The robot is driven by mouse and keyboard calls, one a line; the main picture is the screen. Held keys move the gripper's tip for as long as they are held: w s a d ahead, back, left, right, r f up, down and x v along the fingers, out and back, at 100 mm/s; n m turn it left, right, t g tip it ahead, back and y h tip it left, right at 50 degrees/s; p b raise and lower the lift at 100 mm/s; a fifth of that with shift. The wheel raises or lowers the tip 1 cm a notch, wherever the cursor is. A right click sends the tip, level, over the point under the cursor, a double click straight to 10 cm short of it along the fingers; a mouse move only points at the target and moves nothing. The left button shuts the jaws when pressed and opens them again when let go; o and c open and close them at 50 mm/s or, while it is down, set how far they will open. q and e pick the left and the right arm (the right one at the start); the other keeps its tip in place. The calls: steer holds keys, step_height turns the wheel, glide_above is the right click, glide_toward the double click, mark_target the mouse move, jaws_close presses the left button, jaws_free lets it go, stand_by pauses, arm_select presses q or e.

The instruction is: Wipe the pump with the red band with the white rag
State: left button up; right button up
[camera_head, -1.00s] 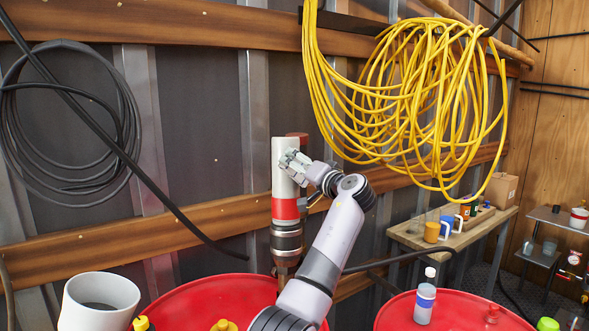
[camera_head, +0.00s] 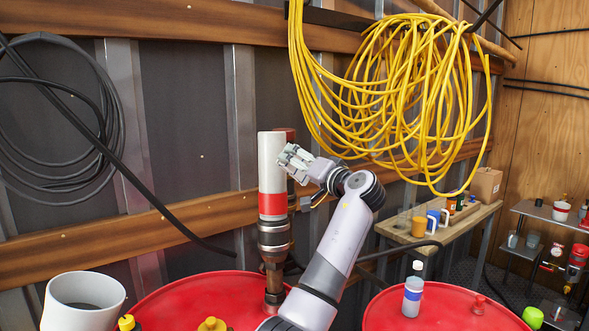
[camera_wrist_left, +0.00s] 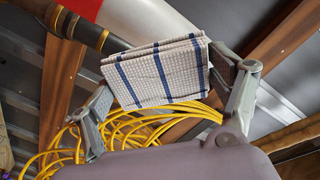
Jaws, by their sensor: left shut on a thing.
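The pump (camera_head: 271,163) stands upright on a red drum, with a white upper cylinder, a red band below it and a dark metal lower part. In the left wrist view, the white cylinder (camera_wrist_left: 165,22) and red band (camera_wrist_left: 83,7) cross the top. My left gripper (camera_head: 292,160) is just right of the white cylinder, above the red band. It is shut on the white rag (camera_wrist_left: 158,74), a folded cloth with blue stripes, held between the two fingers. The rag is close to the cylinder; I cannot tell whether they touch. My right gripper is not in view.
A yellow hose coil (camera_head: 400,95) hangs on the wall right of the pump. A wooden bench (camera_head: 462,228) with cups is at the right.

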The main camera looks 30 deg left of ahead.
arm_select(q)
steer(key=shift+s+d, duration=0.1)
steer(key=shift+d, duration=0.05)
steer(key=v, duration=0.3)
steer(key=shift+d+r, duration=0.1)
stand_by(0.4)
